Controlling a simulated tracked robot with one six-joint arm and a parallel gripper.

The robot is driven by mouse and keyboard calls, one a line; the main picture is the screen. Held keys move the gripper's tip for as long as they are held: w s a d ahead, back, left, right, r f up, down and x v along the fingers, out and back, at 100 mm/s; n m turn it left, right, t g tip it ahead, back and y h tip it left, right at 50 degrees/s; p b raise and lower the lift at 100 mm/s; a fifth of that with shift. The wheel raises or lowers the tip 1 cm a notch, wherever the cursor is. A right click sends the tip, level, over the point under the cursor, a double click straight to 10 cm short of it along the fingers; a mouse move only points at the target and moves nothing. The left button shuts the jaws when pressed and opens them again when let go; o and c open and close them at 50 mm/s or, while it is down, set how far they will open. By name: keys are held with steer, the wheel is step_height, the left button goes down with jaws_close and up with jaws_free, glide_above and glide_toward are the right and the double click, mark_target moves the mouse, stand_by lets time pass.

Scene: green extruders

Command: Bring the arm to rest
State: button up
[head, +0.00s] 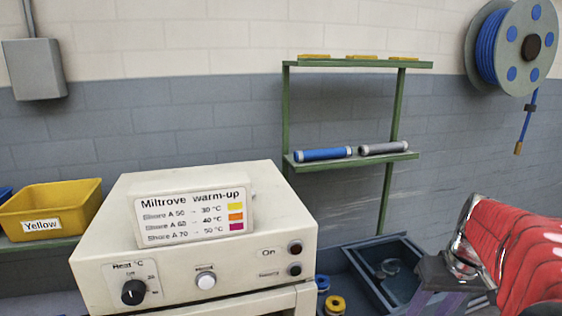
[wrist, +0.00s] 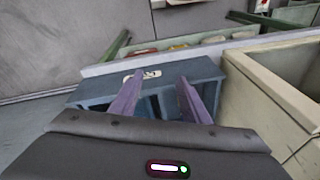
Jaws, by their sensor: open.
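My arm, with its red cover, comes in at the right edge of the head view. My gripper (head: 440,297) shows there only in part, at the lower right, in front of a dark blue tray. In the wrist view my gripper (wrist: 158,90) has its two purple fingers spread apart with nothing held between them. Beyond and below the fingers is a blue-grey bin (wrist: 195,72) with a small white label. I cannot tell whether the fingers touch the bin.
A cream warm-up box (head: 200,240) with knobs stands at centre left. A yellow bin (head: 52,210) is at its left. A green shelf (head: 350,160) holds blue and grey cylinders. The dark blue tray (head: 345,250) lies low at the right. A hose reel (head: 510,50) hangs on the wall.

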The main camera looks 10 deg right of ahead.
steer(key=s+a+r+n+t, duration=0.1)
steer(key=s+a, duration=0.1)
steer(key=a, duration=1.1)
steer(key=s+a+r+n+t, duration=0.1)
steer(key=s+a+n+t, duration=0.1)
steer(key=a, duration=1.1)
steer(key=shift+s+a, duration=0.1)
steer(key=shift+c, duration=0.3)
